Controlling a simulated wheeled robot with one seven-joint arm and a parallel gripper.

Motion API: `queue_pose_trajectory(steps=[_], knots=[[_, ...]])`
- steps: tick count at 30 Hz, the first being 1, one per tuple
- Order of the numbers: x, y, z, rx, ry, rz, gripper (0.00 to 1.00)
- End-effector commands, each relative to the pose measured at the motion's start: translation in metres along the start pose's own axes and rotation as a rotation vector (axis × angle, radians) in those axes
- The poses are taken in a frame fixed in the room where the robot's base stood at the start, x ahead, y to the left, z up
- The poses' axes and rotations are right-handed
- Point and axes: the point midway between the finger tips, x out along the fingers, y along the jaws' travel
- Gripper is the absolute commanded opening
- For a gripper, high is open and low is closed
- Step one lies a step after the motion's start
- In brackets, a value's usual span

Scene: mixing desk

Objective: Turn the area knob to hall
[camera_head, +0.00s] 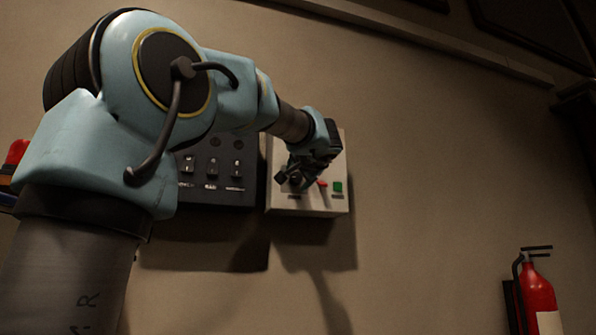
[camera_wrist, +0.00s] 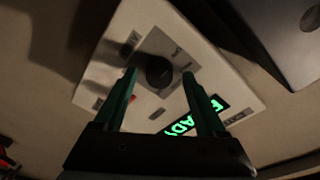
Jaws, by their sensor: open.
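A dark round knob (camera_wrist: 159,72) sits on a grey square plate on the white wall box (camera_wrist: 225,75). Small labels stand around it, too small to read, so I cannot tell its setting or where hall is. My gripper (camera_wrist: 158,77) is open, its two green fingers on either side of the knob in the wrist view. I cannot tell whether they touch it. In the head view my gripper (camera_head: 294,179) is in front of the left part of the white box (camera_head: 341,165) and hides most of the knob area.
A lit green READY display (camera_wrist: 190,122) is on the box. A red button (camera_head: 322,184) and a green patch (camera_head: 338,187) are right of my gripper. A black switch panel (camera_head: 213,170) adjoins on the left. A fire extinguisher (camera_head: 537,290) is at lower right.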

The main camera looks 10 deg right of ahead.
Motion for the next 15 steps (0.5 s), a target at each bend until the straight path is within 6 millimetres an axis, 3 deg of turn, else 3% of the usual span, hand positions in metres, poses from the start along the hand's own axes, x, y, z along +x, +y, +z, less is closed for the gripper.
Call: queue_pose_trajectory(steps=[9,15], knots=[[0.0028,0.0006,0.0002,0.000,0.001,0.000,0.73],[0.0026,0.0005,0.0001,0.000,0.001,0.000,0.51]])
